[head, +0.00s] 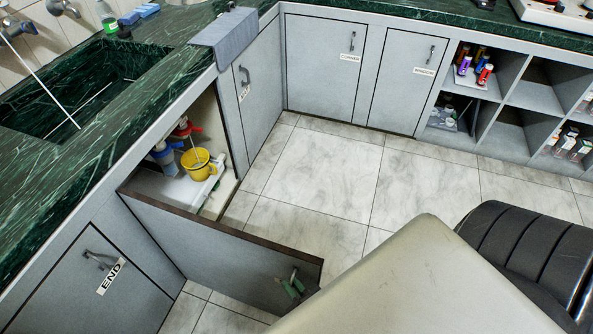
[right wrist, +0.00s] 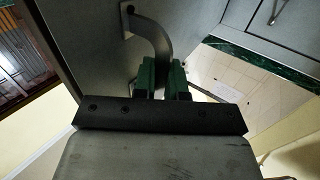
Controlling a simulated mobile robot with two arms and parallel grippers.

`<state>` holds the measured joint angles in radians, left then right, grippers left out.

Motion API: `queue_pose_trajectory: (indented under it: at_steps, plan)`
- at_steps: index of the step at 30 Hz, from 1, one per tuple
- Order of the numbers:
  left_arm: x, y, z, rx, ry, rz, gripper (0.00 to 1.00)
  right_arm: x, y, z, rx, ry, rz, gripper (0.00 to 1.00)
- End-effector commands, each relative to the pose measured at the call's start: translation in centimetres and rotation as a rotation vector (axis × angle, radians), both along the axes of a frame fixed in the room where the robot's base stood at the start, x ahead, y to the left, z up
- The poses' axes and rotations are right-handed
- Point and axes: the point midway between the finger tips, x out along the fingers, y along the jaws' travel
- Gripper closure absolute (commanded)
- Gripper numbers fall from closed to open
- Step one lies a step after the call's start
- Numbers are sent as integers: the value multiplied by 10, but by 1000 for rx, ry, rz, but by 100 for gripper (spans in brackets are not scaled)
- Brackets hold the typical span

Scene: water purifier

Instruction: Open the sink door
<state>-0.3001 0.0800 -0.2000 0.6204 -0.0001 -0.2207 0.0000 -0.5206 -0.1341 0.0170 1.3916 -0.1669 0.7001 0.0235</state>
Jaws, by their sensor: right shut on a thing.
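The grey sink door (head: 225,247) stands swung wide open from the cabinet under the sink, its dark top edge facing up. My right gripper (head: 291,284) is at the door's free end, with its green fingers showing. In the right wrist view, my right gripper (right wrist: 162,82) is shut on the curved metal door handle (right wrist: 149,30). The sink cabinet (head: 172,188) is open to view, with a yellow mug (head: 199,165) and blue and red items inside. My left gripper is not in view.
A green marble counter (head: 60,170) with a sink runs above the door. A door labelled END (head: 90,283) is at lower left. Open shelves (head: 520,130) stand at right. A black rounded object (head: 530,250) is at lower right. The tiled floor (head: 320,175) is clear in the middle.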

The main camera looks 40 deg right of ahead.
Motion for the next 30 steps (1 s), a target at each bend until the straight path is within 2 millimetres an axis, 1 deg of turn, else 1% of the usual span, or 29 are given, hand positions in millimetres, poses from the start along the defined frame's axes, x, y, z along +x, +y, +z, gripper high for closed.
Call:
queue_pose_trajectory:
  at_steps: [8, 9, 13, 20, 23, 26, 30]
  plan:
    - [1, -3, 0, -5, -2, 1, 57, 2, 2, 1, -7, -2, 4, 100]
    - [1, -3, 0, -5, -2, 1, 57, 2, 2, 1, -7, -2, 4, 85]
    - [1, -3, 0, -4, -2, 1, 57, 1, 2, 1, -4, -2, 3, 65]
    - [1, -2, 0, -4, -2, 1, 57, 1, 1, 0, -2, -1, 2, 65]
    - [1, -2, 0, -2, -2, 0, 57, -3, 1, 0, -1, 0, 2, 65]
    - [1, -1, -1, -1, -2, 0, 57, -14, 0, -1, -2, 3, 2, 65]
    - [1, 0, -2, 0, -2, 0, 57, -41, 0, -2, -2, 5, 3, 65]
